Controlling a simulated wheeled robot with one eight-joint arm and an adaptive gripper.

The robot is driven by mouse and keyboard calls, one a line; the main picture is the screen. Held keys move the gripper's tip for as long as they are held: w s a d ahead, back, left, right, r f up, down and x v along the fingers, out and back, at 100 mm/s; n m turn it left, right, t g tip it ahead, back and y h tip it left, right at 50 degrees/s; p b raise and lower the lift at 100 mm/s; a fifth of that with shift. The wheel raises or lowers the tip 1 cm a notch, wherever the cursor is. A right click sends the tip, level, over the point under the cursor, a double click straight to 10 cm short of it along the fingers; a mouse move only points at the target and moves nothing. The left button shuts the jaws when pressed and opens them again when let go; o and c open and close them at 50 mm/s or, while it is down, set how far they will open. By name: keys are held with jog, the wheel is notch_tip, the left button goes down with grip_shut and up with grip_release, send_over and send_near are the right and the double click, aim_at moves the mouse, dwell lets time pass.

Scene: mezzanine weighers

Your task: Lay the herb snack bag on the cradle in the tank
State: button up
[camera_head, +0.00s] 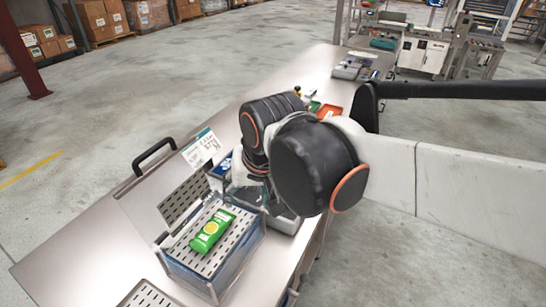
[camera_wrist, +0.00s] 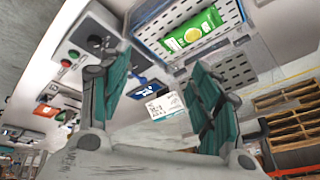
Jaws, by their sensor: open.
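The green herb snack bag (camera_head: 212,230), with a yellow round print, lies flat on the perforated metal cradle (camera_head: 190,255) in the clear-walled tank (camera_head: 243,268). In the wrist view the bag (camera_wrist: 194,30) lies on the perforated plate beyond the fingers, apart from them. My gripper (camera_wrist: 160,72) is open, with teal finger pads and nothing between them. In the head view my gripper (camera_head: 250,190) is beside the tank, to the right of the bag, and partly hidden by my arm.
A perforated panel (camera_head: 188,197) stands tilted behind the tank. A printed card (camera_head: 201,149) and a black handle (camera_head: 154,155) are further back. Another perforated plate (camera_head: 147,296) is at the front edge. A control box with buttons (camera_wrist: 92,42) shows in the wrist view.

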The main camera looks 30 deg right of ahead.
jog(key=s+d+n, duration=0.1)
jog(key=s+n+t, duration=0.1)
jog(key=s, duration=0.1)
jog(key=s+d+n+t, duration=0.1)
jog(key=s, duration=0.1)
jog(key=shift+d+f+n, duration=0.1)
jog(key=shift+d+n, duration=0.25)
jog(key=shift+n, duration=0.05)
dwell(1.0)
